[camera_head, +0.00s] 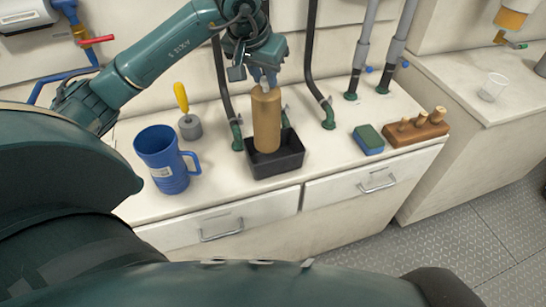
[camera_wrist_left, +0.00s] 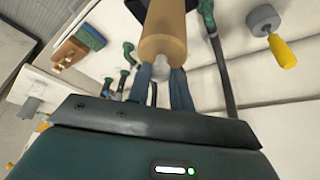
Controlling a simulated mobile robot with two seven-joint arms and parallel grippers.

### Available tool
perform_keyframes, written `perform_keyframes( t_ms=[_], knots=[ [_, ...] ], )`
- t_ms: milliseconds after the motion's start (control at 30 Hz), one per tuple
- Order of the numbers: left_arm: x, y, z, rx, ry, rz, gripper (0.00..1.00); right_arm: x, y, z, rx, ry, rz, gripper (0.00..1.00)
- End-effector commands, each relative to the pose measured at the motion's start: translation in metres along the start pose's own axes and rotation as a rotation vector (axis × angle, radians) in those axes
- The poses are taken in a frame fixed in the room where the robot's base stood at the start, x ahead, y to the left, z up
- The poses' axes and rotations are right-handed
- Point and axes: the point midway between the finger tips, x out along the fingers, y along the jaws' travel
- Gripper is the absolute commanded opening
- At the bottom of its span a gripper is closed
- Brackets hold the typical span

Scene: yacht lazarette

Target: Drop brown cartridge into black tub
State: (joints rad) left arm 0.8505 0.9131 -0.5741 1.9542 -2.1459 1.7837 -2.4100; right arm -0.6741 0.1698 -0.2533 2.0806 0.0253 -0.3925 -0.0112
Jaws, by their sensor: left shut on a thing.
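The brown cartridge (camera_head: 266,122) is a tall tan cylinder, held upright at its top by my left gripper (camera_head: 265,82). In the left wrist view, the fingers (camera_wrist_left: 163,82) are shut on a pale knob at the end of the cartridge (camera_wrist_left: 164,38). The black tub (camera_head: 290,160) is a low rectangular tub on the white counter. The cartridge is over the tub, with its lower end in front of the tub's back wall; I cannot tell whether it touches the tub floor. My right gripper does not show.
A blue jug (camera_head: 165,165) stands left of the tub, with a yellow-handled tool (camera_head: 188,122) behind it. Black hoses (camera_head: 318,80) rise behind. A green-and-blue sponge (camera_head: 368,139) and a wooden block with pegs (camera_head: 415,130) lie to the right. The counter between tub and sponge is clear.

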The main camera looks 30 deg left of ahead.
Motion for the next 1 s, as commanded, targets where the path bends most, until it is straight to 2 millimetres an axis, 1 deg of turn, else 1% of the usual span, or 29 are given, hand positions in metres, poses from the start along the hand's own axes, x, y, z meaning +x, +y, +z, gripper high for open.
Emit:
perform_keyframes(
  t_ms=[33,233,400,667,700,900,1000],
  knots=[
    [0.011,0.001,0.005,0.0,-0.001,0.002,0.0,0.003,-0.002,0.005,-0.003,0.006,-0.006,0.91],
    [0.028,0.001,0.012,0.001,0.0,0.002,0.0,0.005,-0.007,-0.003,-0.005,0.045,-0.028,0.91],
    [0.033,0.0,0.013,0.001,0.002,0.0,0.0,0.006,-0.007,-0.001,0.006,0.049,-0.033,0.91],
    [0.032,0.0,0.013,0.001,0.002,0.0,0.0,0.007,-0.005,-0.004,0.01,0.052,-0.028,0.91],
    [0.032,0.0,0.013,0.001,0.002,0.0,0.24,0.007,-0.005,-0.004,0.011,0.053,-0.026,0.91],
    [0.033,0.0,0.013,0.001,0.001,0.001,0.41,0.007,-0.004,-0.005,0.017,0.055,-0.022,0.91],
    [0.033,0.0,0.013,0.001,0.001,0.001,0.47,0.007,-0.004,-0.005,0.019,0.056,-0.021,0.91]
  ],
)
